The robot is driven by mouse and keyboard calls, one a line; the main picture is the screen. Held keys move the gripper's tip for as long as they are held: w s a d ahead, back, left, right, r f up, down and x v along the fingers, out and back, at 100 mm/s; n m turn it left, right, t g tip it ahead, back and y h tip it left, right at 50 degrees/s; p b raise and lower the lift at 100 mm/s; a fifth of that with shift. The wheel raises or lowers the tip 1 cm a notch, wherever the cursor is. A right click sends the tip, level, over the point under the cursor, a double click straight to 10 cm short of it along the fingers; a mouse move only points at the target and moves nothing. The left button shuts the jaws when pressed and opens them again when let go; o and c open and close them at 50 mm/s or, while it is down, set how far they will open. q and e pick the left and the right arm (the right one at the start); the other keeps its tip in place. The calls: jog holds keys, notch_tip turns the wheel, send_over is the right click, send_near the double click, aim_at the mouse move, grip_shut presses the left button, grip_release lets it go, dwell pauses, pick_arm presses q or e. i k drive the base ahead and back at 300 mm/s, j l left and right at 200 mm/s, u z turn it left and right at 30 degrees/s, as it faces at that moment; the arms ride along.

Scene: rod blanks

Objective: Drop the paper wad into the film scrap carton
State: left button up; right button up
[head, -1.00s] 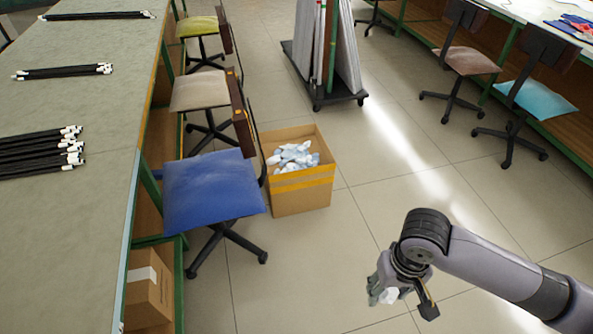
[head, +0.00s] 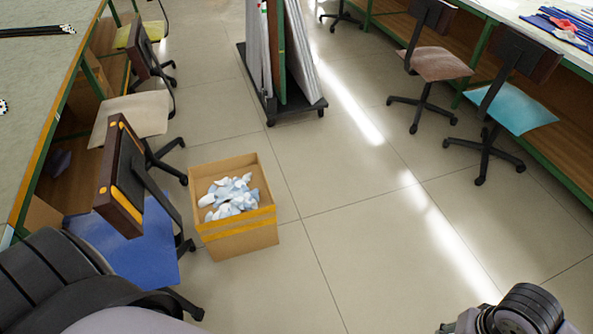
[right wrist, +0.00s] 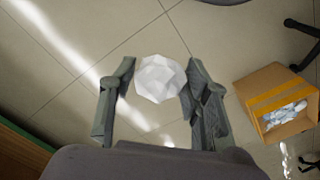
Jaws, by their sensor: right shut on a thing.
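The white crumpled paper wad (right wrist: 162,80) is between the two fingers of my right gripper (right wrist: 160,78) in the right wrist view, above the floor. My right gripper is shut on it. In the head view only my right wrist shows at the bottom right edge, and the wad is not clear there. The film scrap carton (head: 243,243) is an open brown box with a yellow band, standing on the floor left of centre. It holds pale blue and white scraps (head: 230,197). It also shows at the right of the right wrist view (right wrist: 263,82), apart from the gripper. My left gripper is out of view.
A blue chair (head: 140,255) stands close left of the carton, with a beige chair (head: 130,118) behind it by the bench (head: 45,75). A panel rack (head: 290,108) stands beyond. Pink (head: 437,63) and teal (head: 520,108) chairs are at right. The floor right of the carton is clear.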

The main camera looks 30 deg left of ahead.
aim_at(243, 191)
jog(key=i+u, duration=0.1)
jog(key=i, duration=0.3)
jog(key=i+l+u, duration=0.1)
jog(key=i, duration=0.35)
jog(key=i+l, duration=0.2)
jog(key=i, duration=0.2)
jog(key=u, duration=0.05)
